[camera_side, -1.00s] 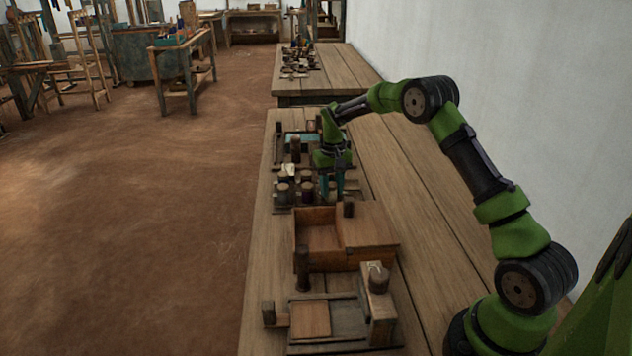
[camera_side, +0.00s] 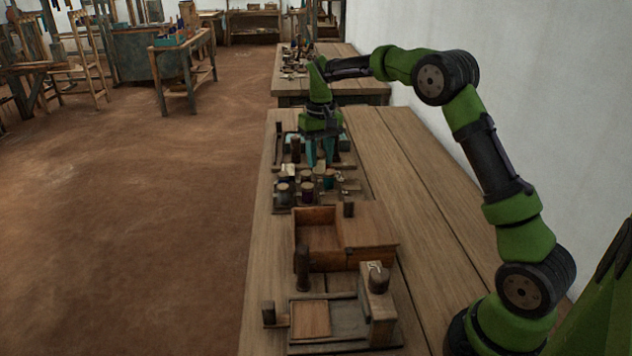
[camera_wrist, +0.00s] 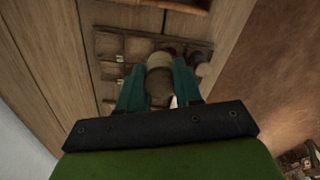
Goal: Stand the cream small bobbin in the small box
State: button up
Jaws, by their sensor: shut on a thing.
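My gripper (camera_side: 321,160) has teal fingers and is raised above the far part of the bench, behind the bobbin tray. In the wrist view my gripper (camera_wrist: 160,82) is shut on a small bobbin (camera_wrist: 159,62), pale cream at its far end and darker brown nearer the palm. The fingers hide its sides, and I cannot make it out in the side view. A wooden box (camera_side: 373,232) stands nearer on the bench, with an open compartment at left and a covered part at right. I cannot tell whether it is the small box.
A compartmented tray (camera_wrist: 111,44) lies below the gripper, with several bobbins (camera_side: 306,187) standing in it. A wooden fixture with posts (camera_side: 345,321) is at the near end. More fittings lie at the far end. Bare bench (camera_side: 440,215) runs along the right.

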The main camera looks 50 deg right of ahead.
jog(key=s+a+f, duration=0.1)
jog(key=s+a, duration=0.4)
jog(key=a, duration=0.3)
jog(key=shift+m, duration=0.5)
jog(key=shift+s+f, duration=0.2)
jog(key=shift+f, duration=2.55)
jog(key=shift+s+f, duration=0.2)
jog(key=shift+f, duration=2.55)
jog(key=shift+f, duration=0.15)
jog(key=o, duration=1)
